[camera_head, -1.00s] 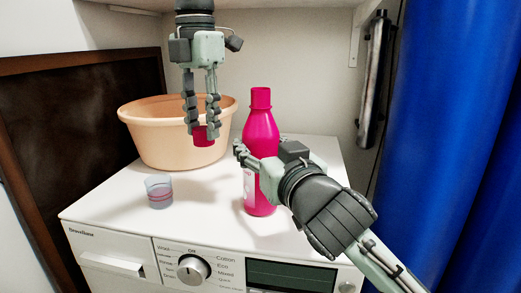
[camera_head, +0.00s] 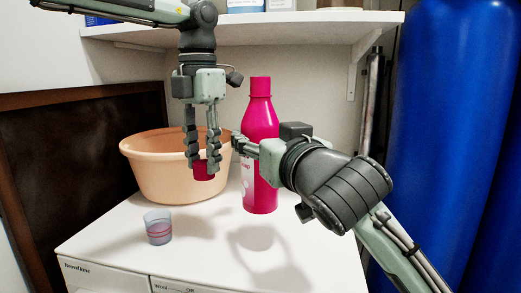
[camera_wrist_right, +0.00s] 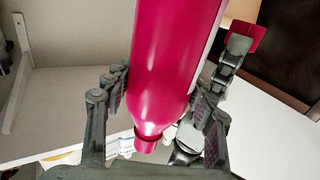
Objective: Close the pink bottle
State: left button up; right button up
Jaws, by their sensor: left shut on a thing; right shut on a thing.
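The pink bottle (camera_head: 260,120) is upright with a bare pink neck at its top. My right gripper (camera_head: 243,145) is shut around its body from the right and holds it above the white machine top; its shadow lies apart from its base. In the right wrist view the bottle (camera_wrist_right: 172,60) appears upside down between the fingers. My left gripper (camera_head: 202,160) points down, left of the bottle, shut on a small red-pink cap (camera_head: 203,172). The cap is lower than the bottle's neck and apart from it. It also shows in the right wrist view (camera_wrist_right: 246,36).
A peach basin (camera_head: 155,185) stands at the back left on the washing machine top (camera_head: 190,255). A small clear cup (camera_head: 158,228) stands in front of it. A white shelf (camera_head: 290,31) hangs above, and a blue cylinder (camera_head: 450,130) stands at the right.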

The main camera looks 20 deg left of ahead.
jog(key=shift+r, duration=0.75)
jog(key=o, duration=1)
grip_shut()
